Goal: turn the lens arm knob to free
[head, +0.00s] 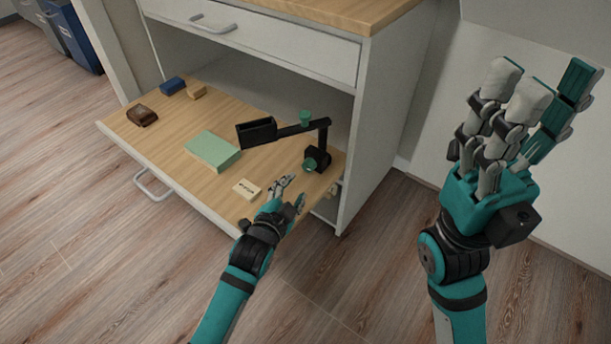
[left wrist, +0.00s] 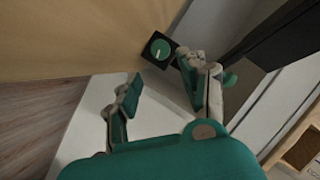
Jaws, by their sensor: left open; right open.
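A black jointed lens arm (head: 325,136) stands at the right end of the pull-out wooden shelf. It has a dark rectangular frame (head: 257,132) at its left end. One green knob (head: 305,117) is on top of the arm and another green knob (head: 311,165) is at its base. In the left wrist view, a round green knob (left wrist: 160,49) with a white pointer mark sits on a black block, beyond the fingertips. My left gripper (head: 291,191) is open and empty, just in front of the base knob and apart from it. My right gripper (head: 545,84) is open and empty, raised at the right.
The wooden shelf (head: 135,143) also holds a green box (head: 212,151), a small labelled block (head: 246,189), a brown item (head: 142,115), a blue block (head: 173,86) and a tan block (head: 196,91). The white cabinet's side panel (head: 385,110) rises close to the lens arm's right.

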